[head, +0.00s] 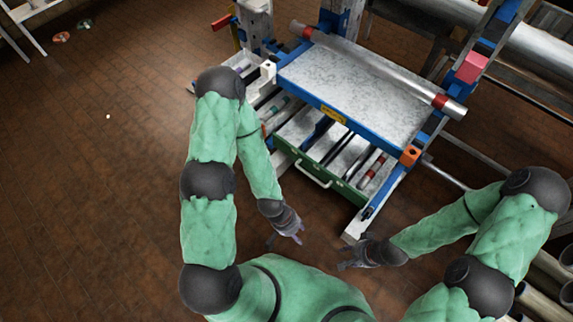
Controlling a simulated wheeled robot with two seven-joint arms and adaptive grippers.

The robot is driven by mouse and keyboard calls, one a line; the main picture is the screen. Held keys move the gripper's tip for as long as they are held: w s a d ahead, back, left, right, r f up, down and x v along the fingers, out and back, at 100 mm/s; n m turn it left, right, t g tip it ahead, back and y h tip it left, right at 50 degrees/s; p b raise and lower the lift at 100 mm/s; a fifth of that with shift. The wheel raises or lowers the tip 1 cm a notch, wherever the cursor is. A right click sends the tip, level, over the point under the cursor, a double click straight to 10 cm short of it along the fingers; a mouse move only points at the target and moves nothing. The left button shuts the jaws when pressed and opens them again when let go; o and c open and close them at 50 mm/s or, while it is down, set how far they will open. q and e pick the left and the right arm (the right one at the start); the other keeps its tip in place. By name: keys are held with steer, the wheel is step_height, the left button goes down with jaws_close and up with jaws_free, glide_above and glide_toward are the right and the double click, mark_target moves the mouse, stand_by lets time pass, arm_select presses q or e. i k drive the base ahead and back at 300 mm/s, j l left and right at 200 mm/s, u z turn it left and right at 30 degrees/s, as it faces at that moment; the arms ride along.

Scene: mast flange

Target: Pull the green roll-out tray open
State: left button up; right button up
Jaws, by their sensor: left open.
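The green roll-out tray (289,153) sits under the blue-edged bench top, with part of its inside showing beyond the front edge of the top. Its front carries a pale bar handle (313,174). Several rods and dark parts lie in it. My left gripper (285,238) is open and empty, below and apart from the handle in the picture. My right gripper (345,260) is to the right of the left one, apart from the tray; its fingers are small and dark, and I cannot tell how they stand.
The bench top (345,85) is grey with a blue frame, and a metal roller (375,68) lies across it. A bench leg ends near my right gripper. Pipes (550,275) lie at the lower right.

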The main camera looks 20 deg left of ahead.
mark_target(331, 155)
steer(key=u, duration=0.5)
steer(key=k+l+u, duration=0.1)
steer(key=u, duration=0.3)
steer(key=k+u, duration=0.15)
steer(key=u, duration=0.2)
steer(key=k+u, duration=0.15)
steer(key=u, duration=0.25)
